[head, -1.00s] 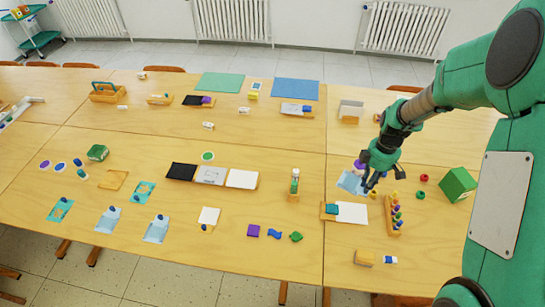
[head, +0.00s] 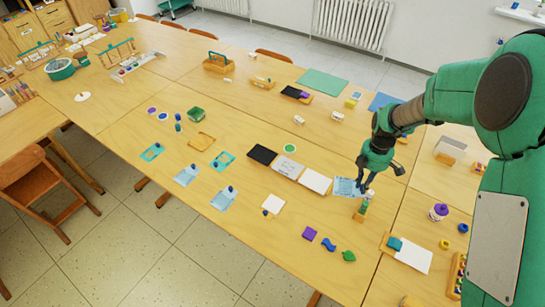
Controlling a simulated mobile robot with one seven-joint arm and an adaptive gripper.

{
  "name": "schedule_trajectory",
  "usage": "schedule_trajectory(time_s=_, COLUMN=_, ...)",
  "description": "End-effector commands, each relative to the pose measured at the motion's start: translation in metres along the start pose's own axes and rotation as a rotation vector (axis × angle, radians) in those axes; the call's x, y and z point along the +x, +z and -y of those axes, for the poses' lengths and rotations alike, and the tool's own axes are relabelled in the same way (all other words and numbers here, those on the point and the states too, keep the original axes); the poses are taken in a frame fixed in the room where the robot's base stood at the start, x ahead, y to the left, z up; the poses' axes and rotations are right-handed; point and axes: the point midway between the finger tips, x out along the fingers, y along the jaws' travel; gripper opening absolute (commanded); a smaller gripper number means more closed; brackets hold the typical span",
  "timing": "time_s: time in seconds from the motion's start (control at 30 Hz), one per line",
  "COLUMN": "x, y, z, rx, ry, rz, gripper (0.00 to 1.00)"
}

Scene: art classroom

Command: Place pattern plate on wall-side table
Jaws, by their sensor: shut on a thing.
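My gripper (head: 362,189) is shut on a light blue pattern plate (head: 344,187), held at the right of the white board, beside a small green bottle on a wooden stand. The fingers hide part of the plate's right side, and I cannot tell its exact height above the table. Other plates with blue knobs lie on the front table: two teal ones (head: 152,152) (head: 223,161) and two light blue ones (head: 186,176) (head: 223,198). A row of tables (head: 245,75) stands behind, nearer the wall radiators.
The green bottle (head: 364,206) is right by my gripper. Black (head: 262,154), grey (head: 288,165) and white (head: 315,181) boards lie in a row to its left. A green mat (head: 322,80) and a blue mat (head: 383,101) lie on the back tables. A chair (head: 35,185) stands at left.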

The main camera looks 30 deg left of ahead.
Motion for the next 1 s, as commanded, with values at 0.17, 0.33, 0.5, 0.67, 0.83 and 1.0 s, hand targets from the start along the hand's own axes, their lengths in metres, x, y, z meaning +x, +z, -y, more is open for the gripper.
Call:
schedule_trajectory(time_s=0.17, x=0.000, y=-0.058, z=-0.021, rx=-0.141, ry=-0.001, rz=0.010, gripper=0.00)
schedule_trajectory(time_s=0.33, x=0.000, y=-0.114, z=-0.035, rx=-0.273, ry=-0.003, rz=0.020, gripper=0.00)
schedule_trajectory(time_s=0.5, x=0.002, y=-0.171, z=-0.044, rx=-0.405, ry=-0.004, rz=0.030, gripper=0.00)
schedule_trajectory(time_s=0.67, x=0.004, y=-0.226, z=-0.048, rx=-0.529, ry=-0.006, rz=0.039, gripper=0.00)
schedule_trajectory(time_s=0.83, x=0.007, y=-0.287, z=-0.048, rx=-0.661, ry=-0.008, rz=0.050, gripper=0.00)
schedule_trajectory(time_s=1.0, x=0.010, y=-0.348, z=-0.042, rx=-0.792, ry=-0.008, rz=0.060, gripper=0.00)
